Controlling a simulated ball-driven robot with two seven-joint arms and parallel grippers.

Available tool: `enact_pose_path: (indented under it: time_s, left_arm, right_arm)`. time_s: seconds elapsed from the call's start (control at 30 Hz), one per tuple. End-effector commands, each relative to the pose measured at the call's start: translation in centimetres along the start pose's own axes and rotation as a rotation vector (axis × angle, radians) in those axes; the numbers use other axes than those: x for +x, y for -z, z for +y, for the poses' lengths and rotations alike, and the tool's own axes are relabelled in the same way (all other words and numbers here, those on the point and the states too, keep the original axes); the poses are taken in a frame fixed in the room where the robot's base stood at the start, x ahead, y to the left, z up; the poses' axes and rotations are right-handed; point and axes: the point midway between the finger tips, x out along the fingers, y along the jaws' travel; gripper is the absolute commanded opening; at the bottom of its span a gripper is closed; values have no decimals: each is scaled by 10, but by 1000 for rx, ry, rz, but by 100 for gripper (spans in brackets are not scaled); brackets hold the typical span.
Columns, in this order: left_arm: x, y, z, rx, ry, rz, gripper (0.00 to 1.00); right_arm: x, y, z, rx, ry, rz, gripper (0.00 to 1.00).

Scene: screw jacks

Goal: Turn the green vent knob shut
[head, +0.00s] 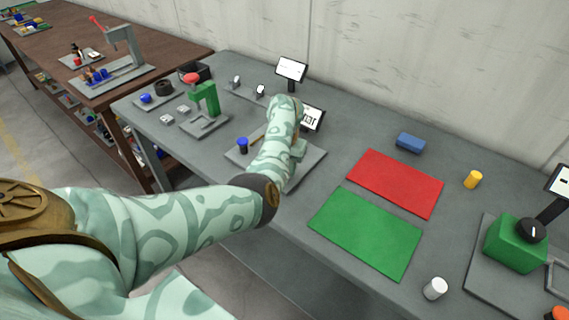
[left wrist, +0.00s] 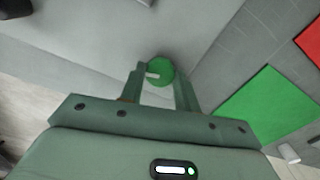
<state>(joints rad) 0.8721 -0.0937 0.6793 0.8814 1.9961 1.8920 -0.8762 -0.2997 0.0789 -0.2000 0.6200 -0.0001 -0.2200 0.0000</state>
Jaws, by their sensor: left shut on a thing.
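The green vent knob (left wrist: 163,66) shows in the left wrist view, round, with a white pointer mark on its left side. My left gripper (left wrist: 157,79) is shut on the knob, with one finger on each side of it. In the head view my left arm reaches over the grey base plate (head: 312,160), and the arm hides the knob there. The gripper's fingertips are hidden in that view too. My right gripper is in neither view.
A blue-topped post (head: 242,145) stands left of my arm, and a small display (head: 312,117) stands behind it. A green press (head: 208,100) stands further left.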

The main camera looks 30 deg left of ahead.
Motion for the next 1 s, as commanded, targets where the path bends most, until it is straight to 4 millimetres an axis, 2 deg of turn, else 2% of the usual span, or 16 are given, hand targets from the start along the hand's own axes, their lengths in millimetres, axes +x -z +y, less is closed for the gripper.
enact_pose_path:
  time_s: [0.4, 1.0]
  left_arm:
    - [-2, -1, 0, 220, 0, -4, 9]
    - [-2, -2, 0, 263, -1, -5, 9]
  right_arm:
    - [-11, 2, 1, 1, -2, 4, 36]
    - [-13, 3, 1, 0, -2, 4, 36]
